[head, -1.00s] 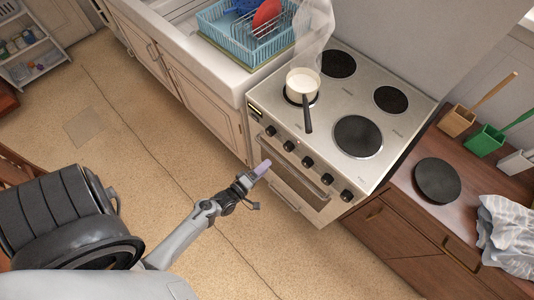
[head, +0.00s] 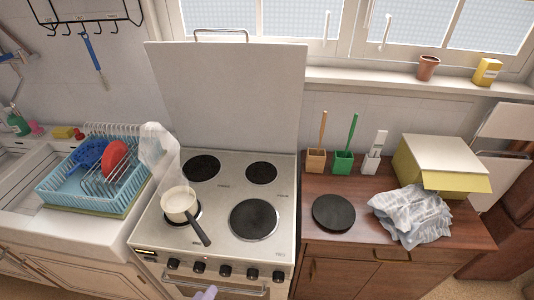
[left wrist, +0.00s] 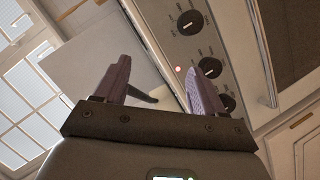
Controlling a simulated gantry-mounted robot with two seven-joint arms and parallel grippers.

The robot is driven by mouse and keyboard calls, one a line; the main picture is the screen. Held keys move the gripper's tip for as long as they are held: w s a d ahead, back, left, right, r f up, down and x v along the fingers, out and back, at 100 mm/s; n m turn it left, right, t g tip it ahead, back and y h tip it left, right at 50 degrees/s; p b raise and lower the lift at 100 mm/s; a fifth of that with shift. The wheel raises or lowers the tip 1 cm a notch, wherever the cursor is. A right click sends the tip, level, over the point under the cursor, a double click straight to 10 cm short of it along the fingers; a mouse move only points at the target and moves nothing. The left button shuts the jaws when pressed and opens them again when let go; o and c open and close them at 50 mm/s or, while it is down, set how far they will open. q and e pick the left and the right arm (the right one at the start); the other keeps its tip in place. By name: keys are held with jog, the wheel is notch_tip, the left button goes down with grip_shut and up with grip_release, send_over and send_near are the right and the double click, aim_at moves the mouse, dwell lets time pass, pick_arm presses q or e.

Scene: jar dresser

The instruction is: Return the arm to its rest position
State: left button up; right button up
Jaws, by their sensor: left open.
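My left gripper (left wrist: 158,88) is open and empty in the left wrist view, its two purple fingers spread in front of the stove's knob panel. In the head view only a bit of a purple fingertip (head: 206,293) shows at the bottom edge, in front of the oven door. The rest of the left arm is out of that picture. My right gripper is not in view.
A cream saucepan (head: 180,204) with steam sits on the stove's (head: 232,165) front left burner, its dark handle pointing forward. A dish rack (head: 95,182) stands left. A dark round plate (head: 333,213) and crumpled cloth (head: 412,213) lie on the right counter (head: 480,232).

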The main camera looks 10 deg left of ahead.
pick_arm(q)
jog(key=s+d+r+m+g+y, duration=0.1)
jog(key=s+r+m+g, duration=0.2)
jog(key=s+m+g, duration=0.3)
jog(key=s+d+r+m+g+y, duration=0.1)
jog(key=s+r+m+g, duration=0.25)
jog(key=s, duration=0.35)
notch_tip(320, 180, up, 26)
jog(key=m+g+p, duration=0.1)
jog(key=p, duration=2.5)
jog(key=shift+s+f, duration=0.25)
jog(key=shift+s, duration=0.1)
